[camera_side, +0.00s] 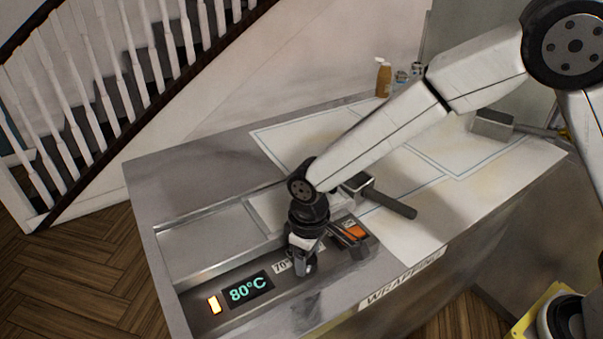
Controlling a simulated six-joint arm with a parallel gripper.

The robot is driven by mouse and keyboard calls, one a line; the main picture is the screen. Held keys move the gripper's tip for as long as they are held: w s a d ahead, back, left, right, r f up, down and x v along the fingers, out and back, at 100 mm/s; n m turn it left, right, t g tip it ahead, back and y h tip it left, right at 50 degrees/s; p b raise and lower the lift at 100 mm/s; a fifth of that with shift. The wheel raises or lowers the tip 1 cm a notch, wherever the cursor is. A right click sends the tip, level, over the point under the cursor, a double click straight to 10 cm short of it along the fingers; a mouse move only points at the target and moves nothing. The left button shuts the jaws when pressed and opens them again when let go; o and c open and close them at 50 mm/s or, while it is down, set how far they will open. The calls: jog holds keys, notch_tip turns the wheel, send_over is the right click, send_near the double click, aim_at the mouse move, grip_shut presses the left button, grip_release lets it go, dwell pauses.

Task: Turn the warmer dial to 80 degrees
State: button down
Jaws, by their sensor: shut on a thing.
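The warmer's control panel (210,325) runs along the front left of the counter. Its display (248,289) reads 80°C in green digits. A lit yellow indicator (214,305) glows left of the display. My gripper (303,268) points down at the panel, right of the display, and is shut on the dial. The dial itself is mostly hidden by the fingers. A small label (281,266) reading about 70° shows partly beside the gripper.
An orange-marked item (354,230) lies right of my gripper. Behind it is a small metal container with a dark handle (396,205). White marked sheets (425,215) cover the counter's middle and right. Bottles (383,79) stand at the back. A grey block (491,124) sits at the far right.

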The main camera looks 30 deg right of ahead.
jog(key=shift+m, duration=0.3)
jog(key=shift+c, duration=0.4)
grip_release()
jog(key=shift+r, duration=0.2)
jog(key=shift+d+r, duration=0.15)
jog(key=shift+r, duration=3.6)
